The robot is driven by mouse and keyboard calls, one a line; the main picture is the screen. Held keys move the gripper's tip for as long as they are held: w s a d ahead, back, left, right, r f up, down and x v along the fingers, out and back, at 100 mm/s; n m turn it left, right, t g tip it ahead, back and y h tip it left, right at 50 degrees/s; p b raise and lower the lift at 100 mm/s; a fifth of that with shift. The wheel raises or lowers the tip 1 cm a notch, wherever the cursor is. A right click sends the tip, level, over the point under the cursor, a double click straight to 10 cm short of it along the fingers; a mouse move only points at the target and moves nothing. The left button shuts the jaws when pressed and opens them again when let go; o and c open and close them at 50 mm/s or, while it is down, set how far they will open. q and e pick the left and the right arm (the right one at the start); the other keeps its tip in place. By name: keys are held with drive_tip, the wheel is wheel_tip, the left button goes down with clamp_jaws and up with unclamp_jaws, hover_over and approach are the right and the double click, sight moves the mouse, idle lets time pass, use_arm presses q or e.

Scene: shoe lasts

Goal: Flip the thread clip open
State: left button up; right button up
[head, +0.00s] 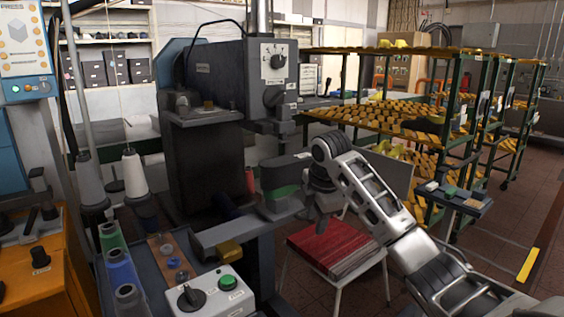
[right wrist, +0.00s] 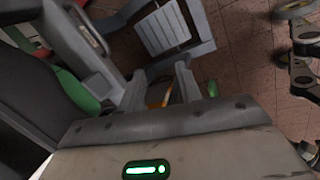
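My right gripper (head: 322,200) is beside the grey machine arm (head: 235,232), near its dark head with a green part (head: 284,192). In the right wrist view the two fingers of my right gripper (right wrist: 160,82) stand apart with a gap between them. A small orange strip (right wrist: 166,92) shows through that gap; I cannot tell whether it is touched or farther off. I cannot clearly make out the thread clip; it is too small or hidden by the gripper and machine. My left gripper is not in view.
Thread cones (head: 134,172) and a control box with a green button (head: 204,293) stand at the front left. A red-topped stool (head: 330,246) is below my right arm. Racks with yellow pieces (head: 395,115) stand behind. The machine's head and column crowd the gripper's left side.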

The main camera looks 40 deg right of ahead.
drive_tip(key=s+d+f+m+g+h, duration=0.1)
drive_tip(key=s+d+f+m+g, duration=0.15)
drive_tip(key=s+d+f, duration=0.65)
drive_tip(key=w+d+f+m+t+h, duration=0.2)
drive_tip(key=d+f+m+t+h, duration=0.1)
drive_tip(key=d, duration=0.1)
drive_tip(key=w+r+m+t+h, duration=0.2)
drive_tip(key=w+r+m+t, duration=0.15)
drive_tip(key=w+t, duration=0.3)
drive_tip(key=w+a+f+t+y, duration=0.2)
drive_tip(key=a+f+t+y, duration=0.1)
drive_tip(key=a, duration=0.6)
drive_tip(key=s+a+f+m+g+y, duration=0.1)
drive_tip(key=s+a+f, duration=0.4)
drive_tip(key=a, duration=0.5)
drive_tip(key=s+a+f+m+g+y, duration=0.1)
drive_tip(key=s+a+f+y, duration=0.2)
drive_tip(key=s+a, duration=0.7)
drive_tip(key=s+a+f+m+y, duration=0.1)
drive_tip(key=s+a+f+y, duration=0.2)
drive_tip(key=a, duration=0.9)
drive_tip(key=s+f, duration=0.3)
drive_tip(key=s, duration=0.2)
drive_tip(key=shift+s+a+f+g, duration=0.2)
drive_tip(key=shift+f+g, duration=0.1)
drive_tip(key=shift+g, duration=0.1)
